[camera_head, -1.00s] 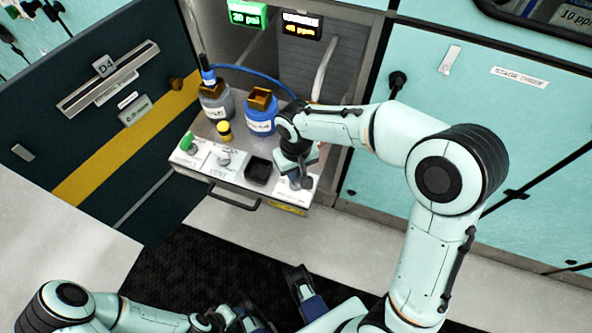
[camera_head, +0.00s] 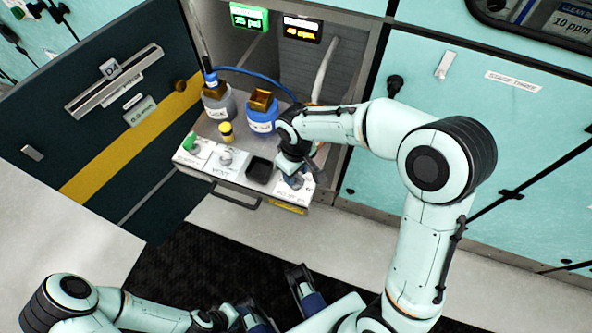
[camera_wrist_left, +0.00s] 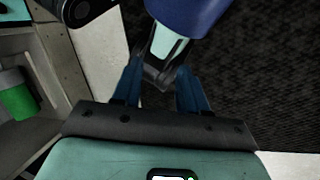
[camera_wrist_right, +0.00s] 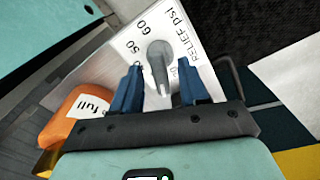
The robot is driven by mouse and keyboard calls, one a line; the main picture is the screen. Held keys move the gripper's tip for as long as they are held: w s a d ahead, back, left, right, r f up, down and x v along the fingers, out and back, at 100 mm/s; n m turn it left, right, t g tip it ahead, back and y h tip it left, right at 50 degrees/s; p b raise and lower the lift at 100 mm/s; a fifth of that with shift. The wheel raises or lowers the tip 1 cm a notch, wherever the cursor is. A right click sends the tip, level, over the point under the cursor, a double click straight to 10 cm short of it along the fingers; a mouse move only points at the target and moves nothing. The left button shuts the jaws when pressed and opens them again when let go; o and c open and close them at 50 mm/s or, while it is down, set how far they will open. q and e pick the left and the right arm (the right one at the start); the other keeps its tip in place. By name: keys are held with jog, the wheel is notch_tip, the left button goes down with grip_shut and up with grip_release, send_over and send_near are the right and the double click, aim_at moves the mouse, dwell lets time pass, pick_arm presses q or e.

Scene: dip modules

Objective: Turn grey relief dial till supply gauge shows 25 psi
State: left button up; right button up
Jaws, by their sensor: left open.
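The grey relief dial (camera_wrist_right: 158,62) stands on a white panel marked "RELIEF PSI", with 50 and 60 among its numbers, in the right wrist view. My right gripper (camera_wrist_right: 160,82) is open, one blue finger on each side of the dial, with visible gaps. In the head view my right gripper (camera_head: 292,178) covers most of the dial at the drawer's right end. The green display (camera_head: 249,18) seems to read 25 psi; whether it is labelled supply is not legible. An orange display (camera_head: 301,29) seems to read 40. My left gripper (camera_wrist_left: 158,80) is open and empty, low over the dark floor.
An open dark door (camera_head: 100,120) stands left.

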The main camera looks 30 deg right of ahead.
pick_arm(q)
jog(key=r+p, duration=0.1)
jog(key=s+r+p, duration=0.1)
jog(key=shift+r+p, duration=0.15)
jog(key=shift+p, duration=0.25)
pick_arm(e)
notch_tip(320, 180, up, 13)
jog(key=shift+r, duration=0.2)
dwell(0.4)
